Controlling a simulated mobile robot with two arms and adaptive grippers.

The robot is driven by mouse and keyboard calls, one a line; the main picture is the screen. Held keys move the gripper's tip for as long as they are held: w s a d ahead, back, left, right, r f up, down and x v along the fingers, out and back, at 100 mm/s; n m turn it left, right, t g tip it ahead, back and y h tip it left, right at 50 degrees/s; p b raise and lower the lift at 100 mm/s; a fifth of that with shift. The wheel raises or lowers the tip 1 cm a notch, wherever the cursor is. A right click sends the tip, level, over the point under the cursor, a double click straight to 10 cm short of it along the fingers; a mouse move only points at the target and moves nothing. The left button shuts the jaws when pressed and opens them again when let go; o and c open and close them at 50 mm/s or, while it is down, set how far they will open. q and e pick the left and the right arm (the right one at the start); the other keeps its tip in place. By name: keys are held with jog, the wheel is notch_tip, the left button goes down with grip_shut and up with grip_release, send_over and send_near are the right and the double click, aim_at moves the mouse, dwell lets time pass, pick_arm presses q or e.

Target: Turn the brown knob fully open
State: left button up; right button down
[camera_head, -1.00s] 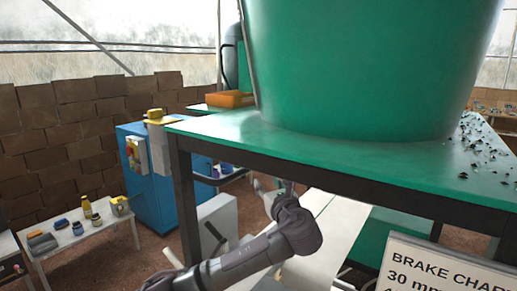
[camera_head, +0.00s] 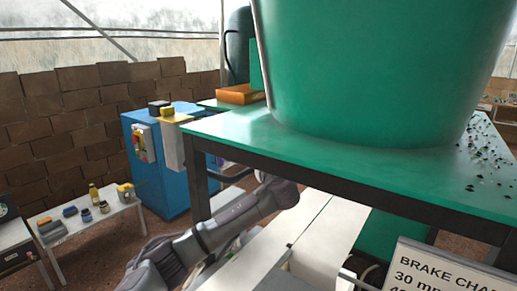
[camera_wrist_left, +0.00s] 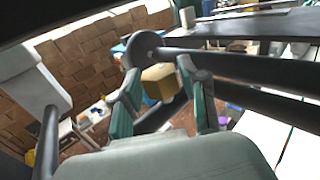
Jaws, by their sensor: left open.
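A tan-brown blocky piece (camera_wrist_left: 160,82), which looks like the knob, shows between the fingers of my left gripper (camera_wrist_left: 160,95) in the left wrist view. The fingers are spread apart, one on each side of it in the picture. I cannot tell whether they touch it or how far beyond them it lies. In the head view my left arm reaches under the green table, and its gripper is hidden there. I do not make out the knob in the head view. My right gripper is not in view.
The green table (camera_head: 232,128) with a large green tub (camera_head: 365,70) stands above my left arm. A dark disc on a rod (camera_wrist_left: 143,47) is close above the fingers. A blue cabinet (camera_head: 172,180) and a white bench (camera_head: 75,228) stand left. A sign (camera_head: 440,268) is at right front.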

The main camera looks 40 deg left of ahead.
pick_arm(q)
jog(key=shift+x, duration=1.15)
grip_shut()
